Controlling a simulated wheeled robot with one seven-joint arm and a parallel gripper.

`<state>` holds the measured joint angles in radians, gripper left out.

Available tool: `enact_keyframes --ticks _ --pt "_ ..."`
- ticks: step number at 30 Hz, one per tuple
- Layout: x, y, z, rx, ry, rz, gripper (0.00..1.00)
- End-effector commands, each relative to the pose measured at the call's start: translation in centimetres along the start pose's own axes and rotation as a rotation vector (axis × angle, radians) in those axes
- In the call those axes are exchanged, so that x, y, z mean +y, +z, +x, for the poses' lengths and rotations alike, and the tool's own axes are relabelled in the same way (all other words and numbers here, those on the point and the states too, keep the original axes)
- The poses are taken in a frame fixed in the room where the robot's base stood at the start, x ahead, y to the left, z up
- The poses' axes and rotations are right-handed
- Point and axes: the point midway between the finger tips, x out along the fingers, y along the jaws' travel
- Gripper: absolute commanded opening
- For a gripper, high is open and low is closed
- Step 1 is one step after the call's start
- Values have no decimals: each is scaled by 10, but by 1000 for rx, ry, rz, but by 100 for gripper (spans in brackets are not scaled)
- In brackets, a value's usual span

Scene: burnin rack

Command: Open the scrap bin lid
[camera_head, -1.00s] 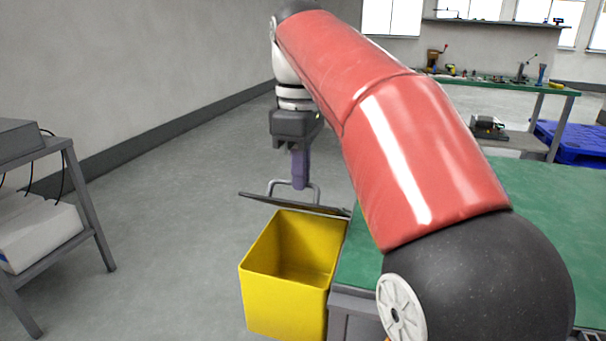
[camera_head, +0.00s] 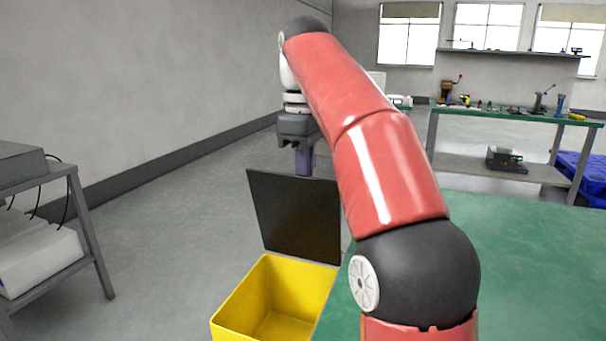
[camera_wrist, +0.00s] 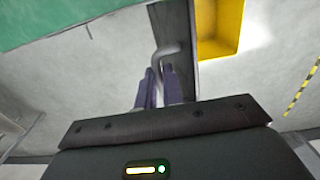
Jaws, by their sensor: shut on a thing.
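The yellow scrap bin (camera_head: 272,300) stands at the lower middle of the head view, and its open top and empty inside show. Its dark lid (camera_head: 295,215) stands steeply raised at the bin's far edge. My gripper (camera_head: 303,160) is behind the lid, and the lid hides its fingertips in the head view. In the wrist view my gripper (camera_wrist: 159,85) is shut on the grey bar handle (camera_wrist: 166,50) of the lid. The yellow bin (camera_wrist: 220,25) also shows there at the upper right, beside the lid's dark edge.
A green-topped bench (camera_head: 520,250) lies right of the bin, close to my arm. A grey metal stand (camera_head: 85,230) is at the left. A second green-topped bench (camera_head: 500,114) with tools is at the back right. The floor left of the bin is clear.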

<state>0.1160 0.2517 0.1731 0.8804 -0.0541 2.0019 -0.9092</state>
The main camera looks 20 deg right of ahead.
Motion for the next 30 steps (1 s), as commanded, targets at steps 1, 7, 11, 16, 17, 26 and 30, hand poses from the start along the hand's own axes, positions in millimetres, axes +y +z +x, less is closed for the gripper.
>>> enact_keyframes --ticks 1,7,11,16,17,26,30 --pt "3 0 7 -11 -12 2 0" --pt "3 0 7 -11 -13 1 0" --pt "3 0 7 -11 -13 1 0" --pt "3 0 6 -8 -11 0 25" --pt "2 0 5 -8 -10 0 29" --pt "1 0 2 -4 -6 -1 30" --pt "0 0 2 -3 -5 -1 30"
